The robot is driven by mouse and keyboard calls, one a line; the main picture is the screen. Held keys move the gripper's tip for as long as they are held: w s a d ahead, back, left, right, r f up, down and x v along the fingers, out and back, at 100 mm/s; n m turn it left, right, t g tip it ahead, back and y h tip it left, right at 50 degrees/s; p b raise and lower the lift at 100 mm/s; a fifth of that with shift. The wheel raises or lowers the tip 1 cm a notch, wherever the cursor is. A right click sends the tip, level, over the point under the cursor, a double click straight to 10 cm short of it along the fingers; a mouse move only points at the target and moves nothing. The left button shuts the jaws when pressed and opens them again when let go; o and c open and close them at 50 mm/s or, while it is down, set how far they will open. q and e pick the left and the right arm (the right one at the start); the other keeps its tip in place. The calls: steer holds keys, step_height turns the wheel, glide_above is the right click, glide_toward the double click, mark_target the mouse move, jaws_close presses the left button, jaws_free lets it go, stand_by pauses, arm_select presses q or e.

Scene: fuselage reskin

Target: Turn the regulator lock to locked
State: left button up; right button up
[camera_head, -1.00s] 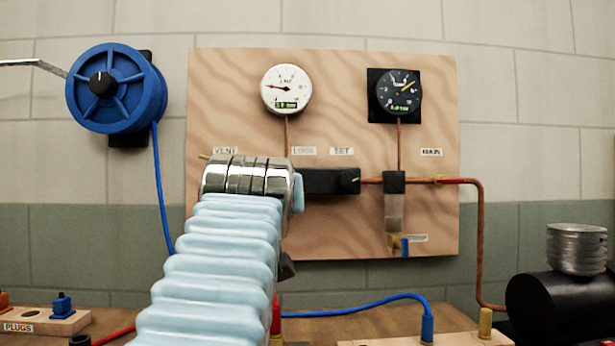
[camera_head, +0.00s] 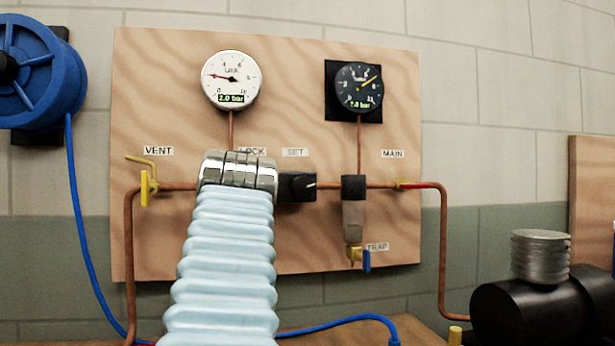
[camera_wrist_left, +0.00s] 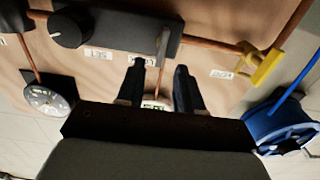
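The regulator is a black block on the wooden panel. Its right end with the SET knob (camera_head: 297,186) shows in the head view; my left arm covers the rest. In the left wrist view, which is turned upside down, the block (camera_wrist_left: 118,33) carries the knob (camera_wrist_left: 70,28) and a grey lock lever (camera_wrist_left: 163,46) near the LOCK label (camera_wrist_left: 140,58). My left gripper (camera_wrist_left: 160,68) is open, its two fingers apart and pointing at the panel below the lever in that view. I see no contact with the lever. My right gripper is not in view.
A yellow VENT valve (camera_head: 146,188) is left of my arm on the copper pipe. A white gauge (camera_head: 231,79) and a dark gauge (camera_head: 358,88) sit above. The TRAP valve (camera_head: 360,258) hangs lower right. A blue hose reel (camera_head: 35,75) is at left.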

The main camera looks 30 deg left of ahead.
arm_select(q)
steer(key=p+x, duration=0.1)
steer(key=x, duration=0.5)
jaws_close()
